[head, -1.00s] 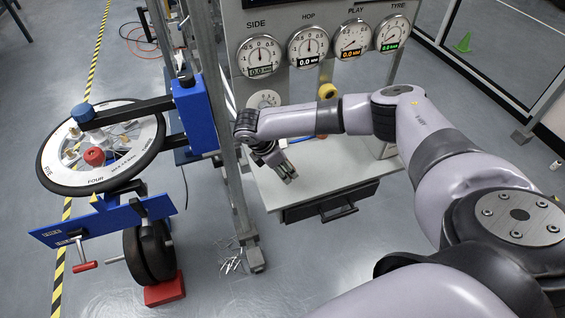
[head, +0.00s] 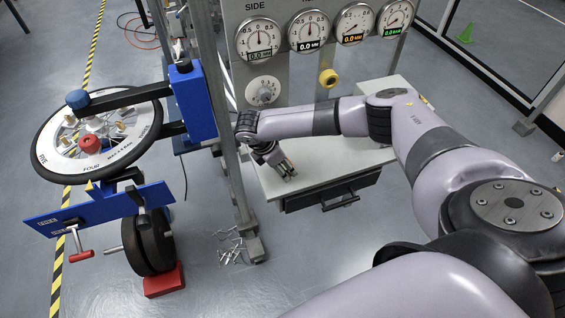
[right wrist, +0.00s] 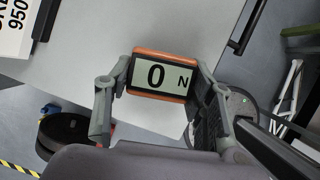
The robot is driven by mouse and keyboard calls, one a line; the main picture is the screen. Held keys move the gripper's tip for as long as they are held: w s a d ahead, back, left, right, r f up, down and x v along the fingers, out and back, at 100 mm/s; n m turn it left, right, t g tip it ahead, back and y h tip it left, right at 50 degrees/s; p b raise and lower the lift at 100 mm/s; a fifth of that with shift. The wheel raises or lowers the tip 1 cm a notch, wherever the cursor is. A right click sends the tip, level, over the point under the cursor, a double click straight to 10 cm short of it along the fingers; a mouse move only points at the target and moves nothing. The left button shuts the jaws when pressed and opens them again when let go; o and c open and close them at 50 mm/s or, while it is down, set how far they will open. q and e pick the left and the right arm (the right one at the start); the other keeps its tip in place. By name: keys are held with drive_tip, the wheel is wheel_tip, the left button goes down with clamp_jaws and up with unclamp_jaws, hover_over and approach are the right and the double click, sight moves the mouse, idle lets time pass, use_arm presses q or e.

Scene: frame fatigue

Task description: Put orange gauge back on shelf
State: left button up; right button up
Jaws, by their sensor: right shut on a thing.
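The orange gauge (right wrist: 160,75) has an orange case and a pale display reading "0 N". My right gripper (right wrist: 158,88) is shut on it in the right wrist view, with one finger on each side. In the head view my right gripper (head: 284,168) is over the left part of the white shelf (head: 345,140), below the dial panel. The gauge is hardly readable there. A white surface also lies behind the gauge in the right wrist view; I cannot tell whether the gauge touches it. My left gripper is not in view.
A metal upright (head: 232,170) stands just left of my right gripper. A dial panel (head: 310,75) rises behind the shelf, and a dark drawer (head: 335,192) hangs under it. A spoked wheel (head: 98,143) on a blue stand is at the left. Loose metal pieces (head: 232,252) lie on the floor.

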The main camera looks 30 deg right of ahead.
drive_tip(key=shift+f+b, duration=0.35)
drive_tip(key=shift+f, duration=0.4)
drive_tip(key=o, duration=1.4)
drive_tip(key=v, duration=1.2)
